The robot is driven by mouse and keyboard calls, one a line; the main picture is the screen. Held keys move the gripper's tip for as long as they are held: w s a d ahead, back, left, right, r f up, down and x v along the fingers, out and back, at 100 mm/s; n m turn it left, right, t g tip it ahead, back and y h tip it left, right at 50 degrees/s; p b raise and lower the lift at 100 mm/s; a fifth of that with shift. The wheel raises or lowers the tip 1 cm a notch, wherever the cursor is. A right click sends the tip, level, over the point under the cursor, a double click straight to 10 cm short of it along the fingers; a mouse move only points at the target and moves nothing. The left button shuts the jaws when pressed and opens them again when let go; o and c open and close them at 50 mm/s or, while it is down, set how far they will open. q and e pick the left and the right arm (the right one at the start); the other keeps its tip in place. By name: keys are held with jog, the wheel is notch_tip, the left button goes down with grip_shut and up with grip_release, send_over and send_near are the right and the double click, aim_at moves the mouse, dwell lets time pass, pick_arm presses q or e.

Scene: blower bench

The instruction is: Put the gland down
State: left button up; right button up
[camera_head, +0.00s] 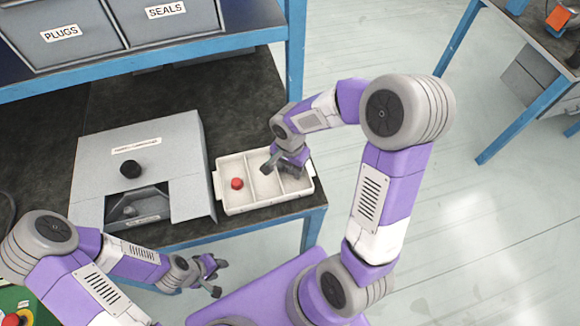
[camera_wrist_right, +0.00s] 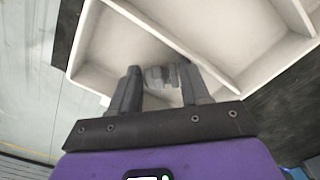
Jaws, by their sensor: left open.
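The gland (camera_wrist_right: 162,76) is a small grey ridged cylinder, seen in the right wrist view between the fingers of my right gripper (camera_wrist_right: 162,84). In the wrist view the gland is over an end compartment, beside a divider. I cannot tell whether it touches the tray floor. My left gripper (camera_head: 218,277) is open and empty, in front of the bench edge.
A red ball-like part (camera_head: 237,183) lies in the tray's left compartment. A grey housing (camera_head: 140,160) with a black knob (camera_head: 130,168) and a front opening stands left of the tray. Grey bins labelled PLUGS (camera_head: 62,34) and SEALS (camera_head: 165,12) sit on the shelf behind.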

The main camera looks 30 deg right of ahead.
aim_at(290, 169)
jog(key=shift+r, duration=0.15)
jog(key=shift+r+p, duration=0.3)
notch_tip(290, 169, up, 12)
jog(key=p, duration=0.3)
jog(key=shift+f+p, duration=0.25)
jog(key=shift+p, duration=0.15)
